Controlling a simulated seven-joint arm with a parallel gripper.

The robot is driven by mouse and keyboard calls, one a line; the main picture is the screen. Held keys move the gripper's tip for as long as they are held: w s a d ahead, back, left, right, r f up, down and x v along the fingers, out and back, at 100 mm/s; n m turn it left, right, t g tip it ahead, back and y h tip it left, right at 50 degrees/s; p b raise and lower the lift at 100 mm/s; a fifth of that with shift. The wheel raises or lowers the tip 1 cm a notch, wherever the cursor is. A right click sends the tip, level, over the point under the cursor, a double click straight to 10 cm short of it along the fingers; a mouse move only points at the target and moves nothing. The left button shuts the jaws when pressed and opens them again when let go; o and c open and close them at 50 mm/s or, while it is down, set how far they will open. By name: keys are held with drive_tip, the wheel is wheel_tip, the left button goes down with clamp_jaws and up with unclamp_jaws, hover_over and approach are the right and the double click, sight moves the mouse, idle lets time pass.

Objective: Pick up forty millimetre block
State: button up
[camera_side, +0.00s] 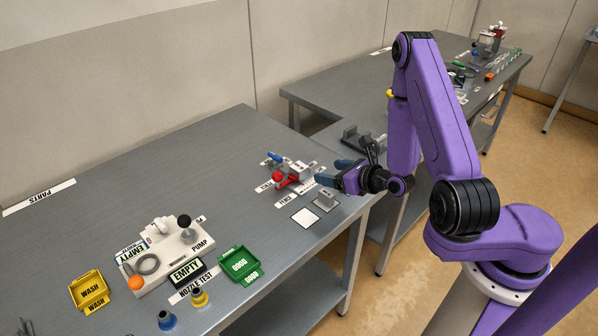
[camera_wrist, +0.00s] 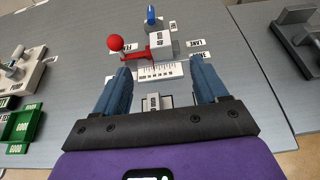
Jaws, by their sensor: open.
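My gripper (camera_side: 331,173) is open, held level above the right part of the table. In the wrist view its two blue fingers (camera_wrist: 160,72) stand wide apart with nothing between their tips. A small grey block (camera_side: 326,198) stands on the table near the right edge, below and in front of my gripper. In the wrist view a grey block with a white label (camera_wrist: 155,103) shows low between the fingers, partly cut off by the gripper body. The label is too small to read, so I cannot confirm that it is the forty millimetre block.
Beyond the fingers stands a fixture with a red ball handle (camera_wrist: 116,43), a white block (camera_wrist: 161,43) and a scale plate (camera_wrist: 160,72). A blank white square (camera_side: 306,217) lies beside the grey block. The pump stand (camera_side: 175,255) and trays are farther left.

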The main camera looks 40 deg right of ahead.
sight(299, 166)
drive_tip(key=x, duration=1.3)
drive_tip(key=shift+w+r, duration=0.15)
drive_tip(key=shift+w, duration=0.15)
drive_tip(key=c, duration=1.3)
drive_tip(key=shift+o, duration=0.2)
drive_tip(key=shift+r, duration=0.1)
drive_tip(key=shift+r, duration=0.35)
drive_tip(key=r, duration=0.3)
drive_tip(key=shift+s, duration=0.25)
drive_tip(key=w+r+v, duration=0.1)
drive_tip(key=r+v, duration=0.1)
drive_tip(key=v, duration=1.4)
drive_tip(key=shift+a+r, duration=0.35)
drive_tip(key=shift+r, duration=0.05)
